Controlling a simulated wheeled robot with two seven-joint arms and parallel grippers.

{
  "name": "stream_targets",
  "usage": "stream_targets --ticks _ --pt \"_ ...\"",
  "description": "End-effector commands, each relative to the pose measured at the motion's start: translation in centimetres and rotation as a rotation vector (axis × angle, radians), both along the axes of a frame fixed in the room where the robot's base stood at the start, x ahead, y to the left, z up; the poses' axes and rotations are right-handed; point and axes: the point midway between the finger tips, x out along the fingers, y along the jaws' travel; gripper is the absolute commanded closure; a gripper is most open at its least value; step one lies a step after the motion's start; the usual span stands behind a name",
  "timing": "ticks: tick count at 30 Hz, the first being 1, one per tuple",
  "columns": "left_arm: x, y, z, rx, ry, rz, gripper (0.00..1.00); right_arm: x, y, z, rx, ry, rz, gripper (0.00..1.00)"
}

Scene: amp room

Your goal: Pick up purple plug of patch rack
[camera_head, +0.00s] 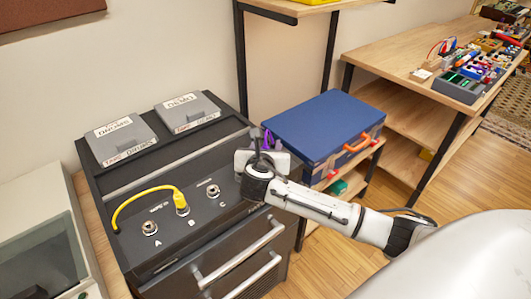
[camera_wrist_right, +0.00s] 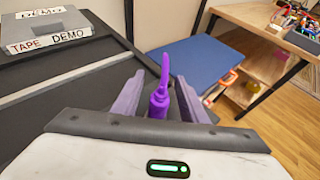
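The purple plug (camera_wrist_right: 159,98) stands between the two fingers of my right gripper (camera_wrist_right: 160,80) in the right wrist view. A gap shows on each side of it, so the gripper looks open around the plug. In the head view, a bit of purple (camera_head: 267,139) shows just above my right gripper (camera_head: 262,156), at the right edge of the black patch rack (camera_head: 205,235). The gripper hides the plug's lower part and whatever is under it. My left gripper is not in view.
A yellow cable (camera_head: 140,198) arches on the rack beside sockets A (camera_head: 149,228) and C (camera_head: 213,190). Two grey tape demo boxes (camera_head: 120,139) sit behind. A blue case (camera_head: 325,125) with an orange handle stands close right of the gripper. A wooden desk (camera_head: 395,62) is farther right.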

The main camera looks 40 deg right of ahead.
Motion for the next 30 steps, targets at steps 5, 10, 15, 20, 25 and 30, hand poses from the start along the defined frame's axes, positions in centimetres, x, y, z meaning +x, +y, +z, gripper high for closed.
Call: stream_targets --ticks 5,10,15,20,25,30 --pt "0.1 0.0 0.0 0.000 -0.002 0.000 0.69 0.0 0.0 -0.1 0.001 0.001 0.001 0.61" --pt "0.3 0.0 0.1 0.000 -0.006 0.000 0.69 0.0 0.0 -0.1 0.001 0.001 0.001 0.85" --pt "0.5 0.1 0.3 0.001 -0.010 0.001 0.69 0.0 0.0 0.0 0.000 0.000 0.001 1.00" --pt "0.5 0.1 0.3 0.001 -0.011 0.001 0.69 0.0 0.0 0.0 0.000 0.000 0.001 1.00" --pt "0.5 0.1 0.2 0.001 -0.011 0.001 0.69 0.1 0.0 1.4 0.001 -0.003 0.002 1.00" --pt "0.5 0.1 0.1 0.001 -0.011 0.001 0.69 0.1 0.1 4.9 0.001 -0.007 0.003 1.00"
